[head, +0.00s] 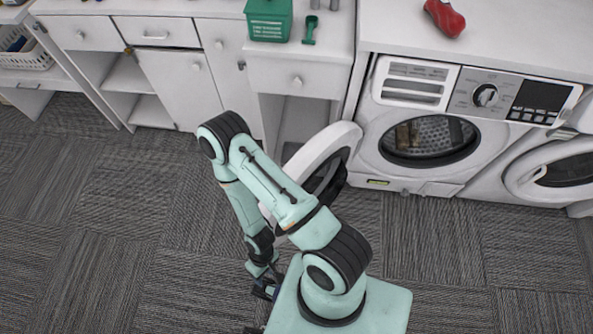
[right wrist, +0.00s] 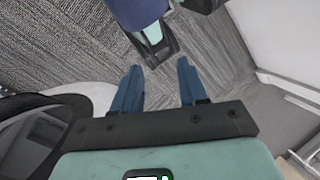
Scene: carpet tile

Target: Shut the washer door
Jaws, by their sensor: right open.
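The white washer (head: 430,140) stands at the right, its round drum opening uncovered and something brownish inside. Its round door (head: 345,137), white-rimmed with a dark inner side, is swung wide open to the left; my right arm hides part of it. In the right wrist view, the white rim and dark bowl of the door (right wrist: 88,91) show at lower left. My right gripper (head: 265,287) is low over the carpet, on the near side of the door. Its two blue fingers (right wrist: 159,66) are apart, with nothing between them. My left gripper is not seen.
A second front-loader (head: 556,172) stands at the right edge. White cabinets (head: 180,85) line the back left. A green box (head: 268,20), a green scoop (head: 310,32) and a red object (head: 445,18) lie on top surfaces. Grey carpet (head: 110,220) is clear at left.

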